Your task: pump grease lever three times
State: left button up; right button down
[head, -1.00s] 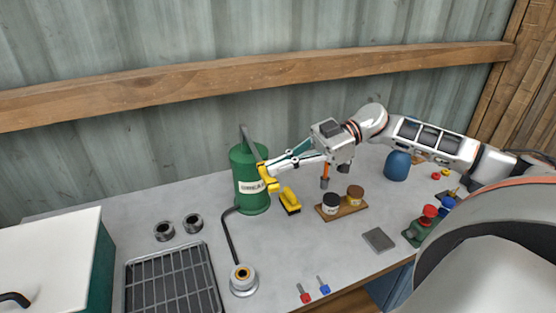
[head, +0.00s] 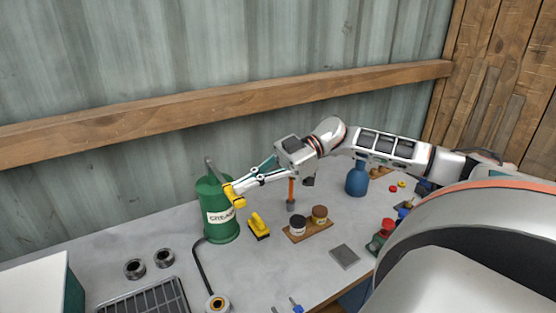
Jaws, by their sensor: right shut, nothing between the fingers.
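The green grease can (head: 213,222) stands upright on the workbench, with a label on its front. Its grey lever (head: 211,168) rises above the top and slants down to the right, toward my gripper. My right gripper (head: 235,195) is shut, with yellow parts at its tip, at the upper right side of the can. It overlaps the lever's lower end in the view; I cannot tell whether they touch. A dark hose (head: 200,266) runs from the can to a round fitting (head: 217,304) at the bottom edge. My left gripper is out of view.
On the workbench (head: 262,271), a yellow brush (head: 259,227) lies right of the can. A wooden tray (head: 308,232) holds two small jars. A blue bottle (head: 357,181) stands farther right. Two metal rings (head: 164,258) and a grate (head: 143,301) lie front left.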

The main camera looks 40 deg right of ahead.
jog(key=v, duration=1)
jog(key=shift+p, duration=0.45)
dwell(0.3)
